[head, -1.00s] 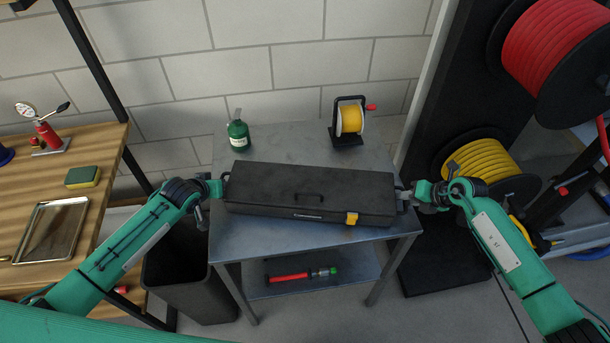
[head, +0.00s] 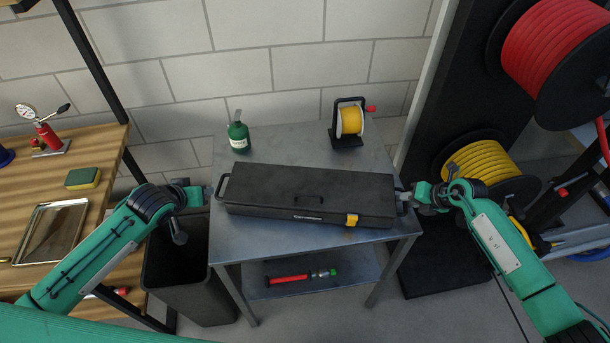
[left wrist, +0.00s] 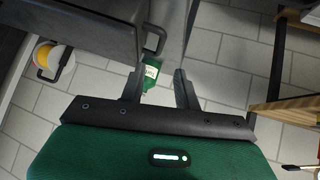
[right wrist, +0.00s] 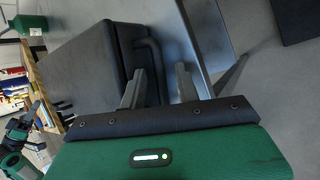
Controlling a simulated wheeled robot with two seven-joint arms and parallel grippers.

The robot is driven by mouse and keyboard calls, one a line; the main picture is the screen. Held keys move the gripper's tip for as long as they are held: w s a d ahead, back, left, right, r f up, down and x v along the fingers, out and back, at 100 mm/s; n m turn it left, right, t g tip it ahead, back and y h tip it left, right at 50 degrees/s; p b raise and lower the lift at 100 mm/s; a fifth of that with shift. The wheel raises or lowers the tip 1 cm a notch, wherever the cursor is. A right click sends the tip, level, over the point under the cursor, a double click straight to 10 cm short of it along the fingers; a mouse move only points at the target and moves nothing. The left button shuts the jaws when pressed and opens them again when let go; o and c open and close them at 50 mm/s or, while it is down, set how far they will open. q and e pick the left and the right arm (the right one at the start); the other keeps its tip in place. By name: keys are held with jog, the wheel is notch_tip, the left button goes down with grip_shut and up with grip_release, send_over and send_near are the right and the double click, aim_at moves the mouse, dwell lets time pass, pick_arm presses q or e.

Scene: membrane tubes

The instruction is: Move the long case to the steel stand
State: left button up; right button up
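The long black case (head: 270,185) lies flat on the top of the grey steel stand (head: 260,245). It has a handle at each end, a small handle on its front part and a yellow latch. It also shows in the left wrist view (left wrist: 90,35) and the right wrist view (right wrist: 85,70). My left gripper (head: 207,195) is open and empty, just left of the case's left handle (head: 222,187) and apart from it. My right gripper (head: 404,198) is at the right end of the case. Its fingers are apart, with the right handle (right wrist: 155,60) near or between them.
A green bottle (head: 238,138) and a yellow reel (head: 349,121) stand at the back of the stand. A red tube (head: 288,278) lies on its lower shelf. A dark bin (head: 185,275) stands left, near a wooden bench (head: 95,170). Hose reels (head: 485,160) stand right.

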jog(key=shift+s+d+r, duration=0.1)
jog(key=shift+d+r, duration=0.05)
pick_arm(q)
jog(key=shift+v, duration=0.8)
pick_arm(e)
jog(key=v, duration=1.1)
jog(key=shift+s+r, duration=0.2)
